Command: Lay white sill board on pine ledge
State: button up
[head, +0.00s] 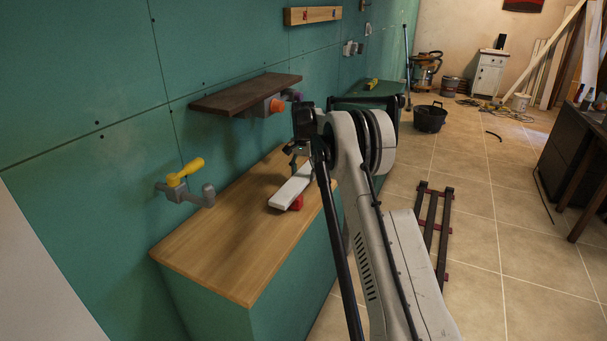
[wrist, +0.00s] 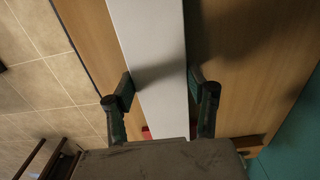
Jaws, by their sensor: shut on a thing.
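The white sill board (head: 290,190) is a long flat white strip lying over the pine ledge (head: 215,235), the broad wood top of a green boxed-in base. My gripper (head: 297,150) is above the board's far part, partly hidden by my arm. In the wrist view my gripper (wrist: 162,84) has one finger on each long side of the board (wrist: 155,45) and is shut on it. A small red thing (head: 297,203) shows under the board's near end. I cannot tell whether the board touches the wood.
A dark brown shelf (head: 245,93) sticks out of the green wall above the ledge. A grey pipe fitting with a yellow lever (head: 185,180) is on the wall at left. The ledge's near left part is bare. A dark slatted rack (head: 433,225) lies on the tiles at right.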

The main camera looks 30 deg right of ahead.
jog(key=shift+f, duration=0.45)
jog(key=o, duration=1.6)
jog(key=shift+c, duration=0.2)
notch_tip(320, 180, up, 12)
